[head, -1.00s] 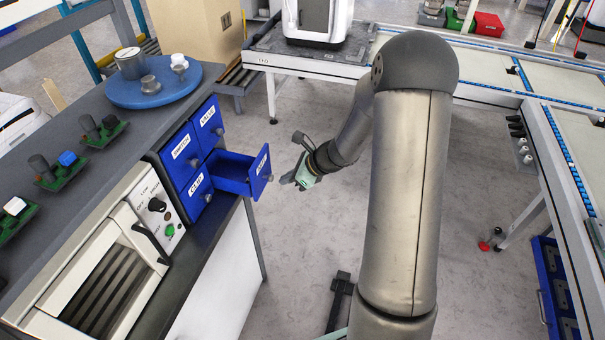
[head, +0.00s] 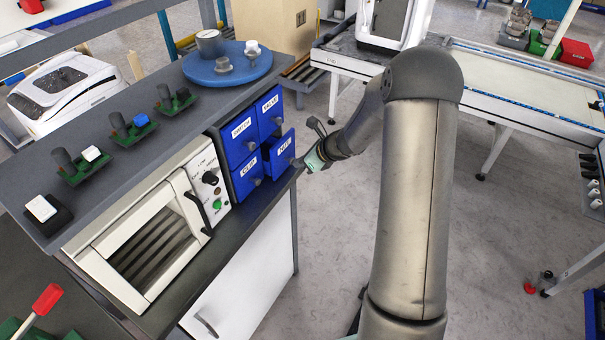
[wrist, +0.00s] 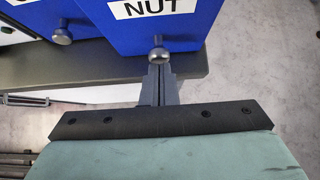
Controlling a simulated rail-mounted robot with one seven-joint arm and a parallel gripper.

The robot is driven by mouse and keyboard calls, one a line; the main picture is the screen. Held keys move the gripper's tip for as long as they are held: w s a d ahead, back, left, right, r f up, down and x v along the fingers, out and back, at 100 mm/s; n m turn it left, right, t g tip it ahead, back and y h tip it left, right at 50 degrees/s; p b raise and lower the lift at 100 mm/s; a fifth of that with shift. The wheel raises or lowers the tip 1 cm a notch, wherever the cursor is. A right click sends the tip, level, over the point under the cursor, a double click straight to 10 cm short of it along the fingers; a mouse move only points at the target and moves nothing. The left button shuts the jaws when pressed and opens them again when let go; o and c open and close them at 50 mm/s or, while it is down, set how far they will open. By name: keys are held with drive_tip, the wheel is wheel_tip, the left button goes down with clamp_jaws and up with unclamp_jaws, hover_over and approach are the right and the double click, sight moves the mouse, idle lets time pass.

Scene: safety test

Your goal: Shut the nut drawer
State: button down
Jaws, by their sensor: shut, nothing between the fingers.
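The blue nut drawer (head: 280,160), labelled NUT, is at the lower right of a small blue drawer cabinet (head: 243,130). It stands slightly out from the drawers beside it. In the wrist view its blue front (wrist: 185,30) fills the top, with a round metal knob (wrist: 158,54) at its lower edge. My gripper (head: 303,163) is at the drawer's front, on its right side in the head view. In the wrist view my gripper (wrist: 160,75) has its fingers together, empty, right at the knob. I cannot tell whether they touch it.
The drawers labelled SWITCH (head: 240,133), VALVE (head: 270,108) and CLIP (head: 248,172) look closed. A white oven-like unit (head: 150,235) stands left of the cabinet. A blue round plate (head: 228,70) with metal parts sits above. Open floor (head: 335,235) lies to the right.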

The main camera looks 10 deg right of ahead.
sight(289, 158)
drive_tip(key=w+a, duration=0.2)
drive_tip(key=shift+w+a, duration=0.25)
drive_tip(key=shift+a, duration=0.1)
drive_tip(key=shift+w+a+r, duration=0.15)
drive_tip(key=shift+w+a, duration=0.05)
drive_tip(key=shift+w, duration=0.1)
